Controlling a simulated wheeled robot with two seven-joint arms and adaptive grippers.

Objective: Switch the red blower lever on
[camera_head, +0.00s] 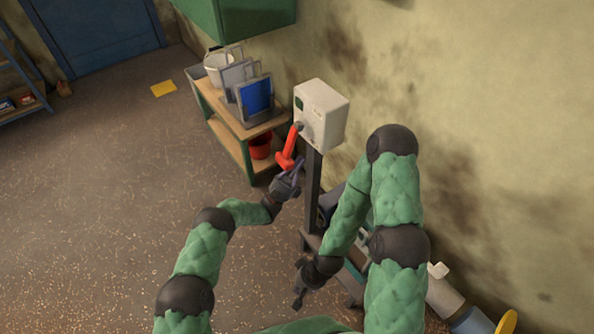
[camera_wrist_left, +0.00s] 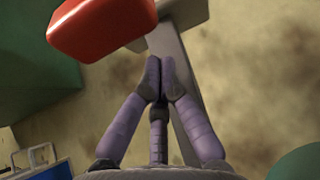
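The red blower lever (camera_head: 289,148) is on the front of a pale control box (camera_head: 327,112) and points downward, slightly tilted, in the head view. My left gripper (camera_head: 291,180) is just below the lever's lower end; whether they touch cannot be told there. In the left wrist view the lever's red end (camera_wrist_left: 100,25) is large at the upper left, beyond and beside my left fingertips (camera_wrist_left: 160,65). Those fingers are together with nothing between them. My right gripper (camera_head: 298,300) hangs low, left of my right forearm; its fingers are too small to read.
A dark post (camera_head: 313,185) carries the box. A wooden shelf (camera_head: 222,125) with blue-faced panels (camera_head: 256,98) and a red bucket (camera_head: 261,146) stands left of it. The wall (camera_head: 450,90) is close on the right. Open floor (camera_head: 110,190) lies to the left.

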